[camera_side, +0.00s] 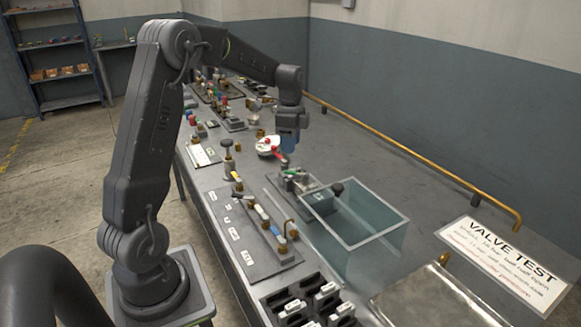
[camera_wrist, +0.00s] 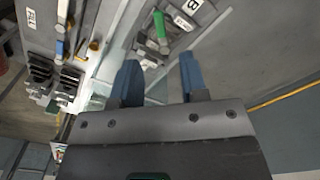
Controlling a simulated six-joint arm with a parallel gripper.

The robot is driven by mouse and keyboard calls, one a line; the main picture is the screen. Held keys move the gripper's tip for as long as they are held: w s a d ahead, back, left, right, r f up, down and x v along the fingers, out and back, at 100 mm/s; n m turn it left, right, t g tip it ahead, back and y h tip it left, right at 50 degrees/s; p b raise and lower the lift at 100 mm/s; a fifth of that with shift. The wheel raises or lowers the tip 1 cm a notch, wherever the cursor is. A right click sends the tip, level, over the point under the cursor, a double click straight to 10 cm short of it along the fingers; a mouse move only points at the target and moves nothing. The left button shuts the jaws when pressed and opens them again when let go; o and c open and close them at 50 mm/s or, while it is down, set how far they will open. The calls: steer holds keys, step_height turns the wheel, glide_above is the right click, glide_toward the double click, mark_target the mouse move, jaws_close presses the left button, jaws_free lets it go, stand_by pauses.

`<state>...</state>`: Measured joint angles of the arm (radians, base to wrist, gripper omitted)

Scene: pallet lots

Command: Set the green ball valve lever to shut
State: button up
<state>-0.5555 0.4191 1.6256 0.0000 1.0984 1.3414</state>
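The green ball valve lever (camera_wrist: 160,27) shows in the wrist view at the top middle, on a grey fixture beside a white plate marked B (camera_wrist: 183,22). My gripper (camera_wrist: 157,63) has its two blue fingers spread with nothing between them, and the lever appears beyond the fingertips. In the side view my gripper (camera_side: 288,148) points down above the bench, over the back of a small valve fixture (camera_side: 296,181) next to a glass tank. The green lever is too small to make out clearly in the side view, so its exact angle there is unclear.
The open glass tank (camera_side: 372,235) stands in front of the fixture. A valve board (camera_side: 232,240) with several coloured levers lies to the left. A red and white part (camera_side: 268,147) is close to my gripper.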

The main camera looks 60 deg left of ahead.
mark_target(291, 171)
step_height(291, 171, down, 8)
steer(key=shift+f, duration=0.1)
stand_by(0.4)
jaws_close()
